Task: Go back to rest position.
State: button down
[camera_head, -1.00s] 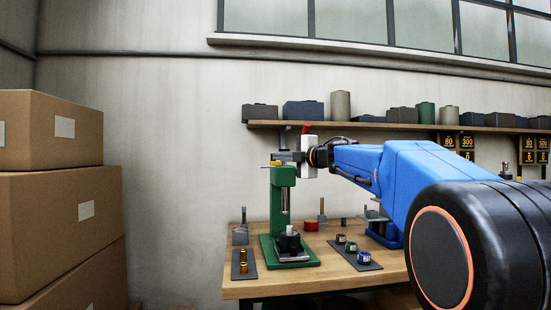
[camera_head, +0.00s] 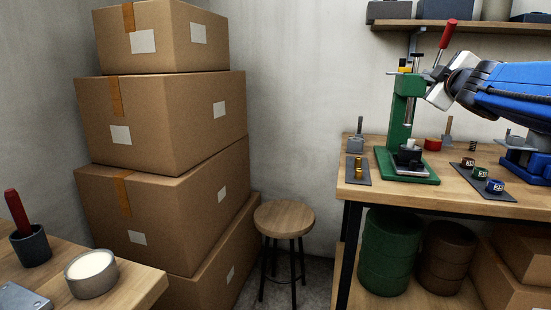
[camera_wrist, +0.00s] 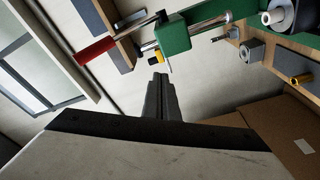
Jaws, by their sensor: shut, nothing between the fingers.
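My gripper (camera_wrist: 160,82) shows in the wrist view with its dark fingers together and nothing between them. In the head view its pale body is tilted beside the top of a green press (camera_head: 401,105), and the fingers are hard to make out there. The press stands on the workbench (camera_head: 350,192). Its lever with a red handle (camera_head: 447,33) points up and slightly right, above my gripper. In the wrist view the red handle (camera_wrist: 95,50) lies left of the fingertips and the green press (camera_wrist: 185,32) above right of them; the fingers look apart from both.
Cardboard boxes (camera_head: 165,130) are stacked at the left. A wooden stool (camera_head: 284,218) stands between them and the workbench. A second table (camera_head: 135,283) is at the lower left. A shelf (camera_head: 470,25) runs above.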

jog(key=s+a+f+m+g+h, duration=0.15)
jog(key=s+f+m+g, duration=0.3)
jog(key=s+f, duration=0.65)
jog(key=s+a+f+m+g+h, duration=0.1)
jog(key=s+a+f+m+g, duration=0.35)
jog(key=f, duration=1.05)
jog(key=s+a+f+m+g+y, duration=0.1)
jog(key=s+a+f+g+y, duration=0.1)
jog(key=s+f, duration=0.7)
jog(key=s+a+f+g+y, duration=0.2)
jog(key=s+a+f, duration=0.3)
jog(key=s+f, duration=0.4)
jog(key=s, duration=0.3)
jog(key=shift+a+f+m+g+y, duration=0.3)
jog(key=shift+f+m+g+y, duration=0.05)
jog(key=shift+m+g, duration=0.05)
jog(key=shift+w, duration=0.1)
